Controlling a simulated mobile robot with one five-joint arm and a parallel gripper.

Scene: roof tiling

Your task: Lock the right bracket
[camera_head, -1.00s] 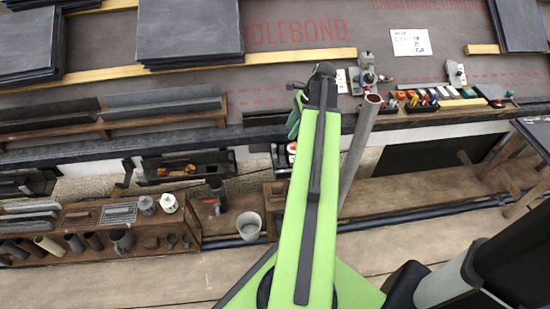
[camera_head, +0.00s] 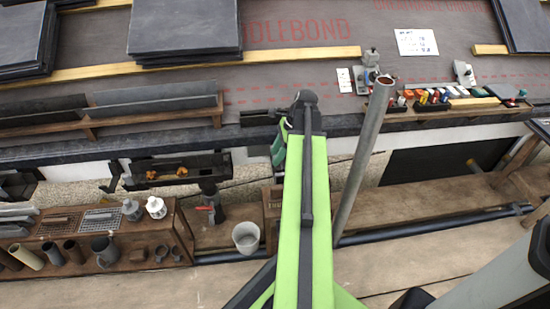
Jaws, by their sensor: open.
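I cannot tell for sure which fitting is the right bracket. A small black bracket-like fitting (camera_head: 112,176) hangs below the roof edge at the left. A dark fitting (camera_head: 270,180) shows partly beside my arm, and the rest is hidden behind it. Two small grey clamp-like pieces lie on the roof, one near the top of the grey pipe (camera_head: 371,60) and one further right (camera_head: 464,73). My green arm rises from the bottom centre to the roof edge, and its forearm hangs behind it. My gripper is hidden there, so its fingers do not show.
A grey pipe (camera_head: 362,160) stands slanted just right of my arm. A black tray (camera_head: 180,170) with orange pieces hangs under the eave. Below are a wooden rack (camera_head: 130,252) of pipe parts and a white bucket (camera_head: 246,237). Slate stacks (camera_head: 185,28) lie on the roof.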

